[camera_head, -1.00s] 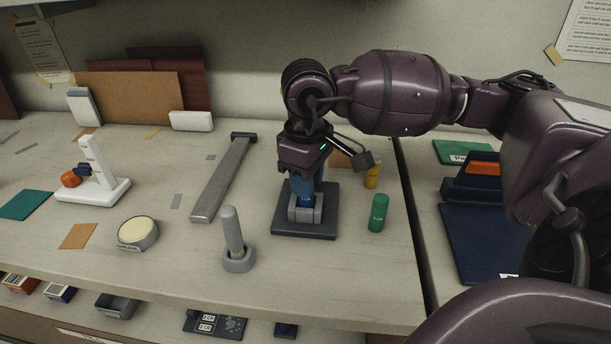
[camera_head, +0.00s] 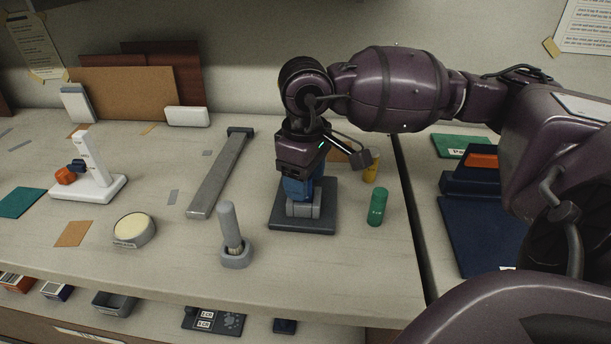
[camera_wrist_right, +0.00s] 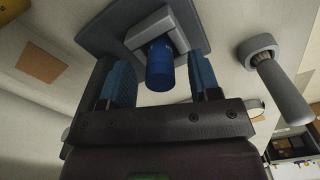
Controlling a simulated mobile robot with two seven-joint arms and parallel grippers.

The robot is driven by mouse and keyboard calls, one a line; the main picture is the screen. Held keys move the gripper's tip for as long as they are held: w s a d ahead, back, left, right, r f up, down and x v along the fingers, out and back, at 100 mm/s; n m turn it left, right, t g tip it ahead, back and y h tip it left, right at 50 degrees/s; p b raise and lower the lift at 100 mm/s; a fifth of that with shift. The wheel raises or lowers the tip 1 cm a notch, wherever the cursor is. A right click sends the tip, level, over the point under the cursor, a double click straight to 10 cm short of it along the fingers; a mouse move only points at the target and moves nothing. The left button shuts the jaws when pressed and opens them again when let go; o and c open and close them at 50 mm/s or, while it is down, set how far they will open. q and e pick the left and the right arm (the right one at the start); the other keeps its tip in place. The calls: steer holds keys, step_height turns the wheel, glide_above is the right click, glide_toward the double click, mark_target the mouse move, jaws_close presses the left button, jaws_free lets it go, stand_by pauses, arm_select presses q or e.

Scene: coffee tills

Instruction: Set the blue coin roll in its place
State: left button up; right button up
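The blue coin roll (camera_wrist_right: 160,66) stands up out of a grey holder block (camera_wrist_right: 150,28) on a dark base plate (camera_head: 324,218). My right gripper (camera_head: 298,189) points down over this stand. In the right wrist view its two blue-padded fingers are on either side of the roll, with a visible gap on each side, so it is open around the roll. In the head view the gripper hides most of the roll. My left gripper is not in view.
A green roll (camera_head: 377,207) and a yellow roll (camera_head: 371,171) stand right of the base. A long grey bar (camera_head: 217,178) lies to the left.

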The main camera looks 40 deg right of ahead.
steer(key=shift+f, duration=0.1)
stand_by(0.3)
step_height(320, 180, up, 3)
steer(key=shift+w+r+p, duration=0.15)
steer(key=shift+r+p, duration=0.05)
steer(key=shift+p, duration=0.1)
step_height(320, 180, up, 6)
steer(key=shift+p, duration=0.35)
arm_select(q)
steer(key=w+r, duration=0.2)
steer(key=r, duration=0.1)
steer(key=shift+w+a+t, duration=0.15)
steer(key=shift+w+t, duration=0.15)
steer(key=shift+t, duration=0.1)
arm_select(e)
steer(key=shift+r, duration=0.8)
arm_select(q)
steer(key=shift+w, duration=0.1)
